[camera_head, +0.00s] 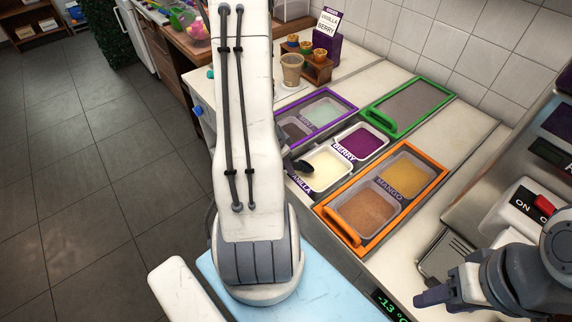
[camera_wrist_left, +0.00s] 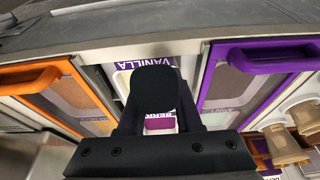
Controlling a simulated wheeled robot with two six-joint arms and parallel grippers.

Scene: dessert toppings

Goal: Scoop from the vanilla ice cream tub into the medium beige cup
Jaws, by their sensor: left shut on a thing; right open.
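The vanilla ice cream tub (camera_head: 328,168), with pale cream contents and a purple label, sits in the counter in the head view; its label (camera_wrist_left: 145,63) shows in the wrist view. A black rounded tool, seemingly a scoop (camera_head: 302,167), is at the tub's left edge; whether it touches the ice cream is unclear. My left gripper (camera_wrist_left: 152,120) is shut on this scoop; in the head view my arm hides the gripper. A beige cup (camera_head: 291,69) stands upright farther back on the counter. My right gripper (camera_head: 434,297) is open at the lower right, away from the tubs.
A berry tub (camera_head: 362,143) adjoins the vanilla. Purple (camera_head: 352,101), green (camera_head: 446,90) and orange (camera_head: 333,226) frames surround it. A wooden rack (camera_head: 318,68) with small cups stands behind the beige cup. A machine with a red switch (camera_head: 543,203) is at right.

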